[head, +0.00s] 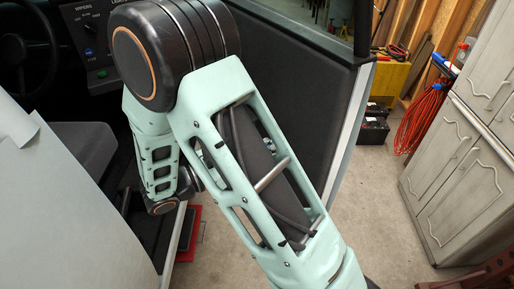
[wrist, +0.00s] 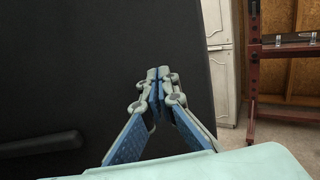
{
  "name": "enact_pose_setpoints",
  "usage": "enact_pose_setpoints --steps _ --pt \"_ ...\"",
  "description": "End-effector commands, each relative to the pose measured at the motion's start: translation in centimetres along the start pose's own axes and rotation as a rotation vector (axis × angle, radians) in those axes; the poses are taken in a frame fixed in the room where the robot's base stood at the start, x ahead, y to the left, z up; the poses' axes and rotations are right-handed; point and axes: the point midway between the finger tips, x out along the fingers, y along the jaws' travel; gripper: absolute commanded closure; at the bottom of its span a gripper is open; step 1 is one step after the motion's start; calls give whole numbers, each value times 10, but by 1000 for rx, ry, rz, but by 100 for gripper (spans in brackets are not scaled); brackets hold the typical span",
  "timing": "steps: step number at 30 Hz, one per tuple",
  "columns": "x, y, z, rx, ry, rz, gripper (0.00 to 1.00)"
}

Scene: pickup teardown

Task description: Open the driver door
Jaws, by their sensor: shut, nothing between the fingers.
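The driver door (head: 290,95) stands swung out from the cab, its black inner panel and window facing me. Its pale outer edge (head: 349,135) runs down the right side. In the wrist view the black inner panel (wrist: 60,70) fills the left and middle, with a dark raised bar (wrist: 40,145) low at the left. My gripper (wrist: 158,75) is shut and empty, its fingertips together in front of the panel near its right edge. I cannot tell whether they touch it. In the head view my arm covers part of the door, and the gripper's fingers are not visible.
The dashboard (head: 95,40) and a dark seat (head: 80,150) are at left, behind a white panel (head: 50,220). A grey cabinet (head: 460,150), a red cable coil (head: 420,115) and a yellow box (head: 390,80) stand at right. Floor between door and cabinet is clear.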

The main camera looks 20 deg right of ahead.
Motion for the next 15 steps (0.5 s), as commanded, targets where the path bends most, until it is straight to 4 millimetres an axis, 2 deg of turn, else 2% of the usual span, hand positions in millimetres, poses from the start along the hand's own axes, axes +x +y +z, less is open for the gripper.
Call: enact_pose_setpoints --steps 1,6,10,15 --pt "12 -1 2 -2 -1 -6 100" --pt "42 -1 2 -1 0 -4 100" --pt "56 -1 1 -1 0 -3 100" --pt "63 0 0 0 1 0 100"
